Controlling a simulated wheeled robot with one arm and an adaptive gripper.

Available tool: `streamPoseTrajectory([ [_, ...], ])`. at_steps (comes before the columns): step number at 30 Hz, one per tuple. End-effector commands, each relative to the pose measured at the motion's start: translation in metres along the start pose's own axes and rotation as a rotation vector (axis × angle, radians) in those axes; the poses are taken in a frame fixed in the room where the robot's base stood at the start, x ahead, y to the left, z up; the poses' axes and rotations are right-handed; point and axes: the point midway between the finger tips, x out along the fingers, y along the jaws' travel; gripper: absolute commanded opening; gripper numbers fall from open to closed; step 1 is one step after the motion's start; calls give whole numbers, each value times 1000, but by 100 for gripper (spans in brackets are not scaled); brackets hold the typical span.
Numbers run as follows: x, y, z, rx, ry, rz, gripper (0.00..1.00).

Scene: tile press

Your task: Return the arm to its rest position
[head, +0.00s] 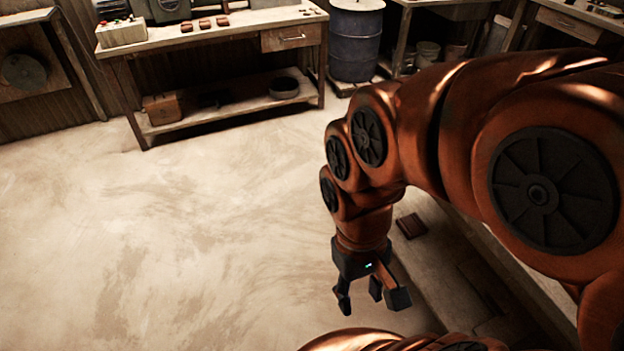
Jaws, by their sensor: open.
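My arm, in copper-orange links with dark round caps, reaches in from the right of the head view and bends down. My gripper (366,298) hangs at its end, pointing down, with its dark fingers spread and nothing between them. It is left of a low pale surface on the right. A dark reddish-brown tile (411,226) lies on that surface, just right of my wrist and apart from the fingers. Part of the surface is hidden behind my arm.
A wooden workbench (215,48) stands at the back, with small reddish tiles on top and a box (165,108) and a round bowl (284,88) on its lower shelf. A blue-grey drum (356,45) stands right of it. The pale floor (180,240) at left is clear.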

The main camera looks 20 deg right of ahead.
Motion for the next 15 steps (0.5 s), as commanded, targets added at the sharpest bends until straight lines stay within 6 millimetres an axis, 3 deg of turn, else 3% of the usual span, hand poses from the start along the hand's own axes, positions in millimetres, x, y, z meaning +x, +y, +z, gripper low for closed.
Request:
streamPoseTrajectory([
  [3,0,0,0,1,0,-1,45],
  [15,-88,0,16,2,36,-1,45],
])
